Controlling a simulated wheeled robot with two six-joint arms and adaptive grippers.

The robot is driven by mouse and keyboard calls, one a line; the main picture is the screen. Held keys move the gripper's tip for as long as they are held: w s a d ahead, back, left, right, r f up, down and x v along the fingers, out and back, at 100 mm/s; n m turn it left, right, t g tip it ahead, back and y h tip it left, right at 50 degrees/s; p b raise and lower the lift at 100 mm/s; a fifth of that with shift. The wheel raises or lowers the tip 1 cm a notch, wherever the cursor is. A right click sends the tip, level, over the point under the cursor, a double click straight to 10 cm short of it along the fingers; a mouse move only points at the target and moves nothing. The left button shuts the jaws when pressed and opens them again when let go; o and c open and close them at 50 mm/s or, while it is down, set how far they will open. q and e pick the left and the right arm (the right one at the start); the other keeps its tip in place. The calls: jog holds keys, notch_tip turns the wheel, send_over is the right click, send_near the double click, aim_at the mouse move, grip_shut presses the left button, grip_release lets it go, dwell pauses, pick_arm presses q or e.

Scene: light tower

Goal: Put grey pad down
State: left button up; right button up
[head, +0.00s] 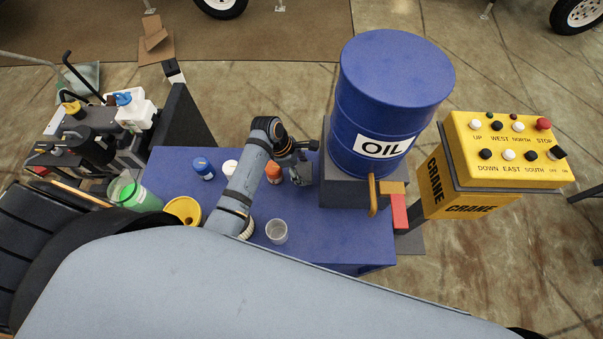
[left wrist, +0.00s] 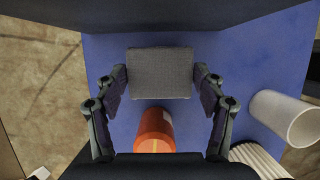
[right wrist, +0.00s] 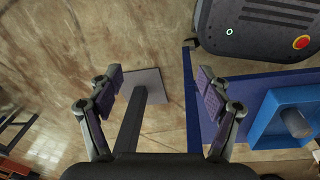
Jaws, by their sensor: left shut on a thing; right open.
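The grey pad (left wrist: 160,73) is a flat, square-looking block. In the left wrist view it sits between the two fingers of my left gripper (left wrist: 161,82), which is shut on it. In the head view my left gripper (head: 301,165) is over the blue table (head: 335,236), left of the oil drum's dark stand. Blue tabletop shows around the pad; I cannot tell whether the pad touches it. My right gripper (right wrist: 164,88) is open and empty in the right wrist view, above the floor beside a blue edge. It does not show in the head view.
An orange bottle (head: 273,172) stands close to the left gripper. A clear cup (head: 277,232), a blue-capped jar (head: 203,167) and a yellow funnel (head: 184,210) stand nearby. The blue oil drum (head: 388,95) and yellow crane box (head: 508,155) are right. The table's front right is clear.

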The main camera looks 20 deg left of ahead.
aim_at(301, 175)
pick_arm(q)
jog(key=shift+s+a+f, duration=0.1)
jog(key=shift+a+f, duration=0.05)
jog(key=shift+f, duration=0.5)
notch_tip(301, 175, down, 2)
jog(key=shift+f, duration=0.5)
pick_arm(e)
jog(key=shift+s+a, duration=0.1)
jog(key=shift+a, duration=0.5)
pick_arm(q)
jog(key=o, duration=1.2)
jog(key=shift+c, duration=0.2)
jog(key=v, duration=1.2)
pick_arm(e)
jog(key=shift+a+f, duration=0.1)
pick_arm(q)
jog(key=shift+r, duration=0.1)
